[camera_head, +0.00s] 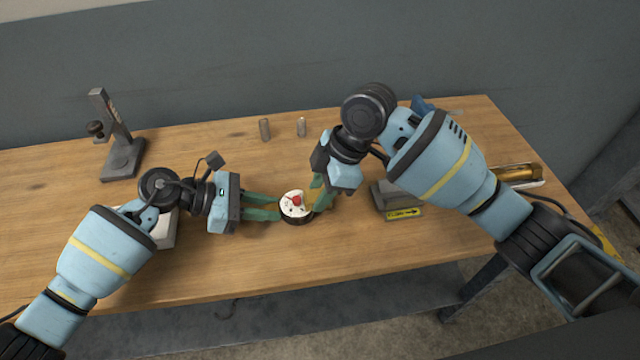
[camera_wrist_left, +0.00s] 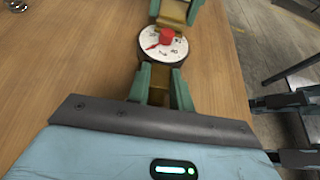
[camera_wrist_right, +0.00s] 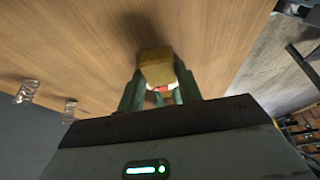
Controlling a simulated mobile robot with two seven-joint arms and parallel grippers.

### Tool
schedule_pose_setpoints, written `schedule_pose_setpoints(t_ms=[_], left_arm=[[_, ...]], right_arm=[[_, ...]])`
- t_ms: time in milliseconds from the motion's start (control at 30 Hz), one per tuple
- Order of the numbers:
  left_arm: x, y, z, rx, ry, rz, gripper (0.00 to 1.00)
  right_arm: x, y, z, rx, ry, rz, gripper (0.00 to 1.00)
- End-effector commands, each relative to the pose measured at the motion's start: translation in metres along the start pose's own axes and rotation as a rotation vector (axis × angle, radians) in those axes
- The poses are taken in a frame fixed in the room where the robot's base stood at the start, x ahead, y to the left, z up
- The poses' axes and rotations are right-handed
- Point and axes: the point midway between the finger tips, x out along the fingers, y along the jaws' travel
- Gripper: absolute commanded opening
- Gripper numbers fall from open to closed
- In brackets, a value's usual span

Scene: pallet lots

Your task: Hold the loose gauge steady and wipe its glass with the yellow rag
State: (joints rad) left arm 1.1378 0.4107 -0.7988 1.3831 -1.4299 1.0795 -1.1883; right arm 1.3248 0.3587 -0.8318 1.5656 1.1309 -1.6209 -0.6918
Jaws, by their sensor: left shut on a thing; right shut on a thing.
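The loose gauge (camera_head: 296,207) is a round dial with a dark rim, white face and red centre. It is face up at the middle of the table, and in the left wrist view (camera_wrist_left: 150,48) it sits just beyond my left fingertips. My left gripper (camera_head: 262,207) is shut on its brass-coloured stem (camera_wrist_left: 160,84). My right gripper (camera_head: 318,192) is shut on a yellow-brown, block-like piece, apparently the yellow rag (camera_wrist_right: 156,62), at the gauge's far edge. I cannot tell whether the rag touches the glass. The fingers hide part of both.
A dark stand (camera_head: 122,150) is at the back left. Two small metal cylinders (camera_head: 264,130) (camera_head: 301,127) stand behind the gauge. A grey block with a yellow arrow label (camera_head: 404,213) is right of my right gripper. A brass cylinder (camera_head: 515,173) lies in a tray. The front middle is clear.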

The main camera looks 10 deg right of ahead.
Motion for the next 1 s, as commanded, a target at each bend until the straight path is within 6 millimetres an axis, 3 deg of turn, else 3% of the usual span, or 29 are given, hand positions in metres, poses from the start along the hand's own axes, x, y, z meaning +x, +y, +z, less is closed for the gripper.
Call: schedule_pose_setpoints(t_ms=[467, 1000], left_arm=[[-0.001, 0.001, 0.000, -0.001, 0.000, 0.003, 0.00], [-0.001, 0.001, 0.000, -0.001, 0.001, 0.002, 0.00]], right_arm=[[0.000, -0.006, 0.000, 0.001, -0.002, -0.003, 0.17], [-0.033, -0.005, -0.014, -0.001, 0.000, 0.000, 0.17]])
